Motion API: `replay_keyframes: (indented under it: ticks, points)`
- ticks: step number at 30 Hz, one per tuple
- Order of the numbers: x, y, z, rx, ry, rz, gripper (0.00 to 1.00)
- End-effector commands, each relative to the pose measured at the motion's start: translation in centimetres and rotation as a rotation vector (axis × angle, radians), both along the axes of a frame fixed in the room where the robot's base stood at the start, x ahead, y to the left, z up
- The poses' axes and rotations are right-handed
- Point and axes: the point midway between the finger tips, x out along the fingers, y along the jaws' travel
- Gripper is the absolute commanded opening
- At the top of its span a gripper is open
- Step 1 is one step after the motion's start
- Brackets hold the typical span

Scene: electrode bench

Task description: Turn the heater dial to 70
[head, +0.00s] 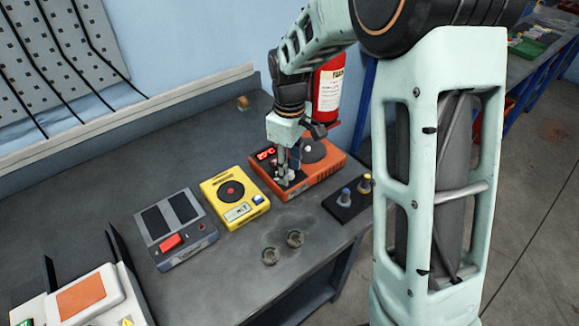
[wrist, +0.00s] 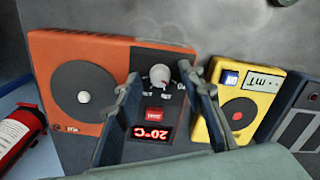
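The heater (head: 325,170) is an orange box with a dark round plate and a red display (head: 265,154). In the wrist view the heater (wrist: 55,60) appears upside down, and its display (wrist: 154,133) reads 20°C. The heater dial (wrist: 160,76) is a pale grey knob beside a red button (wrist: 155,114). My gripper (head: 285,177) points down over the heater's control panel. In the wrist view its fingers are apart, one on each side of the dial, with nothing held. I cannot tell whether they touch the dial. In the head view the gripper hides the dial.
A yellow device (head: 218,190) and a grey device (head: 154,224) with a red switch stand left of the heater. A black block with two knobs (head: 346,196) is at the heater's front right. Two small round parts (head: 270,256) lie in front. A fire extinguisher (head: 328,90) is behind.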

Motion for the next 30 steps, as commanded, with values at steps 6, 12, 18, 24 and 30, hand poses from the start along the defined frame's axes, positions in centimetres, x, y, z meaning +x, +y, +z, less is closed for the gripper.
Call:
replay_keyframes:
  ticks: [6,12,18,24,30]
  points:
    - [0.1,0.0,2.2,0.001,-0.004,0.0,0.36]
    - [0.2,0.0,6.5,0.001,-0.006,0.0,0.36]
    - [0.1,0.0,10.2,0.001,-0.004,0.0,0.36]
    - [0.0,0.0,11.9,0.001,-0.002,0.0,0.36]
    - [0.0,0.0,12.1,0.001,-0.001,0.0,0.36]
